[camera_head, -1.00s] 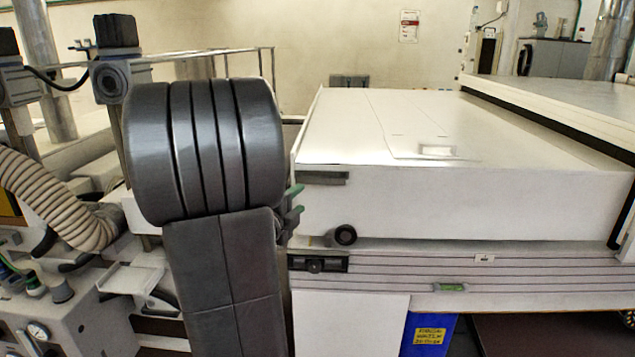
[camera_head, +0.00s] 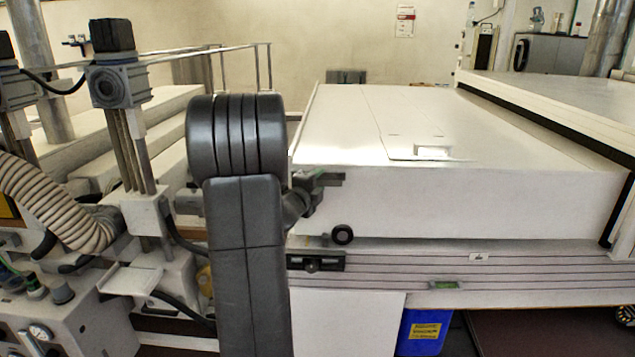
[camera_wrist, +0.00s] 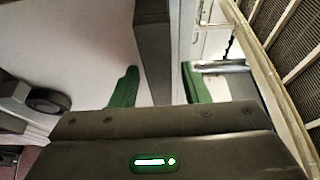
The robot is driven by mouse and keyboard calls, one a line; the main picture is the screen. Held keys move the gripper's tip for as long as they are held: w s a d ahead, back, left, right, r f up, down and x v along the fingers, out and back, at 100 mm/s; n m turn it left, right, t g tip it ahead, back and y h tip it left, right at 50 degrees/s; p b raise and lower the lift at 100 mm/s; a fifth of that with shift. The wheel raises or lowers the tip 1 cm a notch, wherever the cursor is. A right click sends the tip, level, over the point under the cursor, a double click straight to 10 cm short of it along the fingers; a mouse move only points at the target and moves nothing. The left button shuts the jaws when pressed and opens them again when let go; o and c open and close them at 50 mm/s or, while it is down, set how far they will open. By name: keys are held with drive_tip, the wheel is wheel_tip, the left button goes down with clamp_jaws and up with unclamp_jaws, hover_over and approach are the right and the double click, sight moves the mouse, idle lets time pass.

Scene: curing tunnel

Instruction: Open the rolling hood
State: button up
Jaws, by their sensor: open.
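The rolling hood (camera_head: 480,205) is a large white box on the right in the head view, resting above a ribbed metal rail. Its dark grey handle bar (camera_head: 333,179) sticks out at the upper left of its front face. In the wrist view the handle (camera_wrist: 153,45) runs down between my two green fingers. My gripper (camera_wrist: 160,86) is open, with one finger on each side of the handle; I cannot tell whether either touches it. In the head view my gripper (camera_head: 318,184) is at the handle's left end, partly hidden by my arm.
A black roller (camera_head: 342,234) sits at the hood's lower left and shows in the wrist view (camera_wrist: 47,100). The rail (camera_head: 520,270) runs beneath the hood. Machine posts (camera_head: 125,130) and a ribbed hose (camera_head: 55,205) stand on the left. A blue bin (camera_head: 420,333) is below.

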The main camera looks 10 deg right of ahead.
clamp_jaws()
